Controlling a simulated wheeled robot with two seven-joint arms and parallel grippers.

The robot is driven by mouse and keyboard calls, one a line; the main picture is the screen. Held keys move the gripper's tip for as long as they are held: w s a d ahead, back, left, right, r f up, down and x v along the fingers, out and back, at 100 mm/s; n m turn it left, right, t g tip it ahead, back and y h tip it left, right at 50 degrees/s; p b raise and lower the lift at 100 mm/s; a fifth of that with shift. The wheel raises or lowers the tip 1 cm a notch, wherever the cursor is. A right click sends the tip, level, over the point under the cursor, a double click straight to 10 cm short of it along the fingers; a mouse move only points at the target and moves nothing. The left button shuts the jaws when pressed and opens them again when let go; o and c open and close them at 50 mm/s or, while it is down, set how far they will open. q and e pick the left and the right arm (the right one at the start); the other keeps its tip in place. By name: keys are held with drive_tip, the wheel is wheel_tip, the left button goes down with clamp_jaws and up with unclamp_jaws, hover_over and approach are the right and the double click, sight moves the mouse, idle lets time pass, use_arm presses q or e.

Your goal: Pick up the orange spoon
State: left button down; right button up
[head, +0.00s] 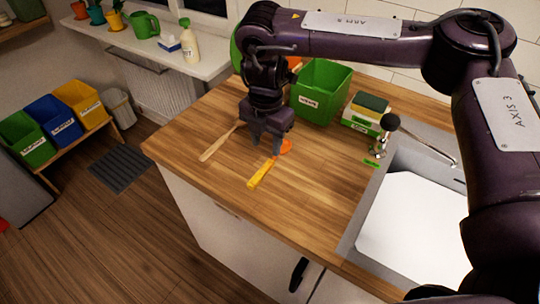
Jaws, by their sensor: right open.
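The orange spoon (286,147) lies on the wooden worktop (315,210). Its orange end shows just right of my right gripper, and a yellow handle (260,174) runs from near it toward the front left; the join is partly hidden, so I cannot fully tell that they are one piece. My right gripper (264,145) is open and points down, close above the worktop beside the orange end. I see nothing between its fingers. My left gripper is not in view.
A pale wooden utensil (217,143) lies left of my right gripper. A green bin (321,91) stands behind it. A box of sponges (367,110) and a small dark-topped item (387,130) stand near the sink (384,182). The front of the worktop is clear.

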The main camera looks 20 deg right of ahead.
sight(267, 165)
drive_tip(key=shift+s+f, duration=0.15)
drive_tip(key=shift+f, duration=1.05)
wheel_tip(267, 165, down, 4)
drive_tip(key=shift+r+p, duration=0.15)
drive_tip(key=shift+p, duration=0.85)
drive_tip(key=shift+f, duration=0.65)
clamp_jaws()
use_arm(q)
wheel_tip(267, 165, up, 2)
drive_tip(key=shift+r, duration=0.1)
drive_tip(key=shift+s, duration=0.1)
use_arm(e)
drive_tip(key=shift+r, duration=0.1)
